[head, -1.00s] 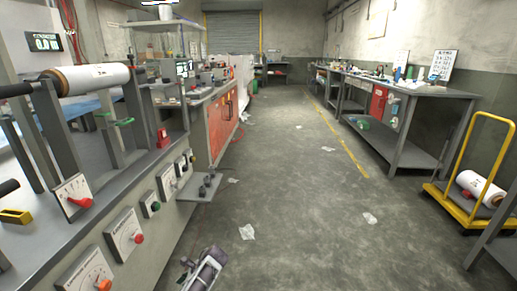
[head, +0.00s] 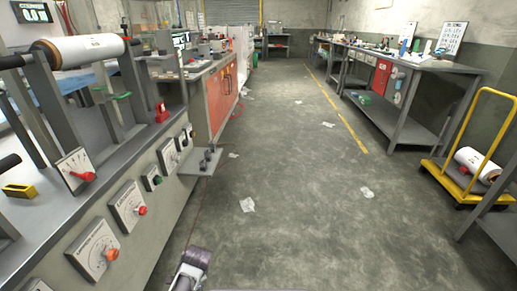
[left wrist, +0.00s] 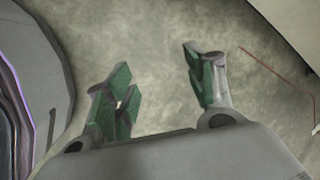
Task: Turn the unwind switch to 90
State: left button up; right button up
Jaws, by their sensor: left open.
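Dial panels line the sloped front of the grey machine at the left of the head view. The lowest panel (head: 92,250) has an orange-red knob (head: 111,255), and a panel with a red knob (head: 128,207) is above it. Their lettering is too small to read surely, so I cannot tell which is the unwind switch. My left gripper (left wrist: 158,82) is open and empty, its green-padded fingers apart over bare floor. Part of my arm (head: 193,268) shows at the bottom of the head view, right of the panels and apart from them. My right gripper is not in view.
A lever panel (head: 76,172) and a white roll (head: 85,48) are on the machine. A small shelf (head: 200,163) juts from its front. The aisle floor (head: 300,190) is mostly clear, with paper scraps. A yellow cart (head: 462,170) stands at the right.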

pick_arm(q)
jog(key=s+d+r+n+t+h, duration=0.2)
jog(key=s+r+n, duration=0.5)
jog(key=s+r, duration=0.5)
jog(key=shift+s+d+r+n+t+h+p, duration=0.25)
jog(key=shift+s+r+n+t+h+p, duration=0.2)
jog(key=shift+r+h, duration=0.4)
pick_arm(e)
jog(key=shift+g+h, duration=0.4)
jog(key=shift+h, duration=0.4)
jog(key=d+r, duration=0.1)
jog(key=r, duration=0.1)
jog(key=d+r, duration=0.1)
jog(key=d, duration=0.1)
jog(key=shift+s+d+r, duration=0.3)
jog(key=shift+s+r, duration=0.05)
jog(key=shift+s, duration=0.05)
pick_arm(q)
jog(key=shift+w+f+p, duration=0.2)
jog(key=shift+w+p, duration=0.05)
jog(key=shift+p, duration=0.25)
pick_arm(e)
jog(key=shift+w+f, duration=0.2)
